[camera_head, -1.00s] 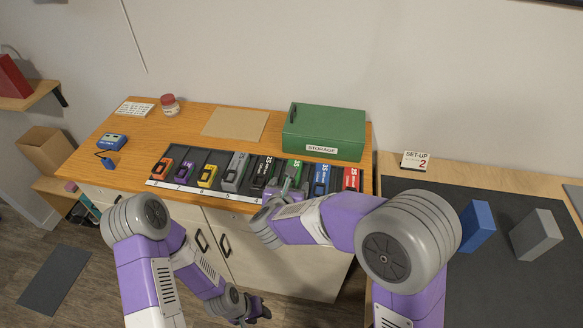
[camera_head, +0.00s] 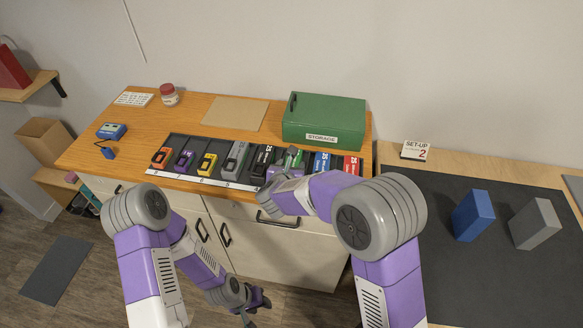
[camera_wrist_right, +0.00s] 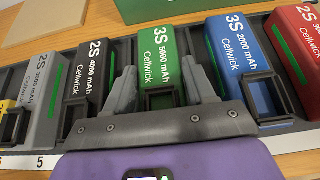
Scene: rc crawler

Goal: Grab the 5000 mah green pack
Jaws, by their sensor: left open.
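The green pack (camera_wrist_right: 157,55), marked 3S 5000 mAh, lies in its slot in the dark rack on the wooden counter. In the head view it is partly hidden by my right gripper (camera_head: 286,164). In the right wrist view my right gripper (camera_wrist_right: 162,88) is open, with one finger on each side of the green pack's near end and its black handle loop between them. Small gaps seem to show between fingers and pack. My left gripper (camera_head: 254,304) is open and empty, low in front of the cabinet.
A black 4000 mAh pack (camera_wrist_right: 93,72) and a blue 2000 mAh pack (camera_wrist_right: 240,58) flank the green one closely. A red pack (camera_head: 351,167) sits at the rack's right end. A green storage box (camera_head: 324,120) stands behind the rack.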

